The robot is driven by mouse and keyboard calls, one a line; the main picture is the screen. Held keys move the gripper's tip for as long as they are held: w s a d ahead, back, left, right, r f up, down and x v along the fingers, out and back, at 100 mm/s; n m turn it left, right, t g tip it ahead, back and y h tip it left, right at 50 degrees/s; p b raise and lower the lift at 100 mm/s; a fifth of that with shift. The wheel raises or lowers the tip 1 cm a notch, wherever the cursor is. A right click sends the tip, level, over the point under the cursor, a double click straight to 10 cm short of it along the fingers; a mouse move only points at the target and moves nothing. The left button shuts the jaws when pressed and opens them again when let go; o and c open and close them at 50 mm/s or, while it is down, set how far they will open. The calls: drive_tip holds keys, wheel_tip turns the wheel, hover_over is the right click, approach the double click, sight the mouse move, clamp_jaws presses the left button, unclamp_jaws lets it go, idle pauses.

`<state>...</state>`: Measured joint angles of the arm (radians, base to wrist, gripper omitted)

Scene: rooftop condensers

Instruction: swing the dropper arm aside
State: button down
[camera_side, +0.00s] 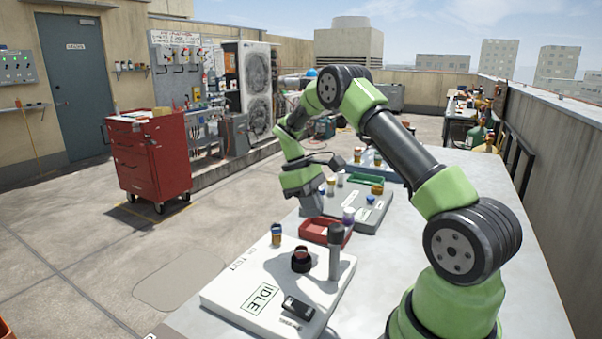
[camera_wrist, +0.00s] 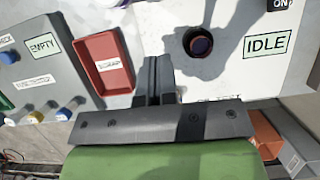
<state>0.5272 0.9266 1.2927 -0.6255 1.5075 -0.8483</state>
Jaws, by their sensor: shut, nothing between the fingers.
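The white test station (camera_side: 232,285) lies on the near part of the table, with an IDLE label. A grey upright post (camera_side: 335,256) with a darker head stands at its right edge; I take it for the dropper's stand. I cannot make out a separate arm on it. A dark round cup (camera_side: 301,260) sits left of the post; its opening also shows in the wrist view (camera_wrist: 199,43). My gripper (camera_side: 312,206) is shut and empty, above and behind the station. In the wrist view its fingers (camera_wrist: 154,78) point between the cup and the red tray, touching nothing visible.
The red scrap tray (camera_side: 313,231) lies behind the post. A blue-capped amber vial (camera_side: 276,234) stands at the station's back left corner. A black switch (camera_side: 298,307) is at its front. A grey board (camera_side: 366,216) with several vials lies farther back.

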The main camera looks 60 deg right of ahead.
drive_tip(key=v, duration=0.9)
drive_tip(key=s+a+r+t, duration=0.5)
drive_tip(key=a+r+t, duration=0.1)
drive_tip(key=a+r, duration=0.6)
drive_tip(key=s+a+f+m+t+y, duration=0.1)
drive_tip(key=s+a+t, duration=0.4)
drive_tip(key=s+a, duration=0.5)
drive_tip(key=s+f+m, duration=0.1)
drive_tip(key=s+m, duration=0.1)
drive_tip(key=shift+a+m+t+y, duration=0.3)
drive_tip(key=shift+a+y, duration=0.05)
drive_tip(key=shift+y, duration=0.05)
